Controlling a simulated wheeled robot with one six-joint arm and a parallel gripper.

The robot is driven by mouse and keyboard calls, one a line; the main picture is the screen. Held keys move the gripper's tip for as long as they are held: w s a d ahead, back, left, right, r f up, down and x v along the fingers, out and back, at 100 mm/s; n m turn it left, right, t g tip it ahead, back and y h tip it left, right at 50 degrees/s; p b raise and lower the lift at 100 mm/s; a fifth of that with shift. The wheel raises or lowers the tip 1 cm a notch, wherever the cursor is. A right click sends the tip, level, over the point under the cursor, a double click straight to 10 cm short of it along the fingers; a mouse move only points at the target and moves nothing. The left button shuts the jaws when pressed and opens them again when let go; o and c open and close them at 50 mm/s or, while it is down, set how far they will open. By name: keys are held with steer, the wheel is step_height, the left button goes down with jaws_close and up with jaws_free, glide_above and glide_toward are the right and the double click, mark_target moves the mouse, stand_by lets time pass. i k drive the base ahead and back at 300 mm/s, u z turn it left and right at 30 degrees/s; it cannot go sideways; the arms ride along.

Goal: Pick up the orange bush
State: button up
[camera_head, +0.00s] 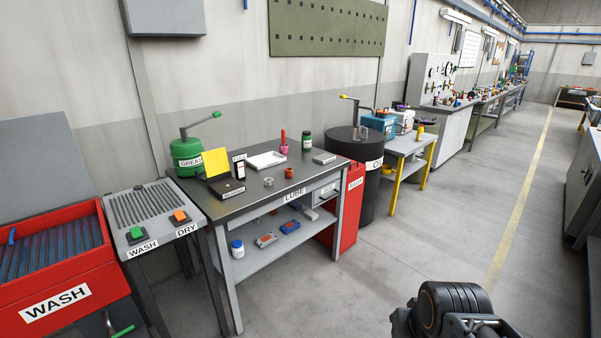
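The orange bush (289,172) looks like a small orange-brown ring standing on the dark top of the LUBE table (262,190), near its front edge. A grey metal ring (268,181) is just left of it. Part of my arm with its end shows at the bottom right, over the floor, well apart from the table. The fingertips of my gripper cannot be made out, so its opening is hidden.
A red WASH bin (62,290) stands left, a black drum (345,150) right. The floor in front is clear.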

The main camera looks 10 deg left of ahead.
mark_target(288, 172)
steer(key=i, duration=3.65)
steer(key=u, duration=4)
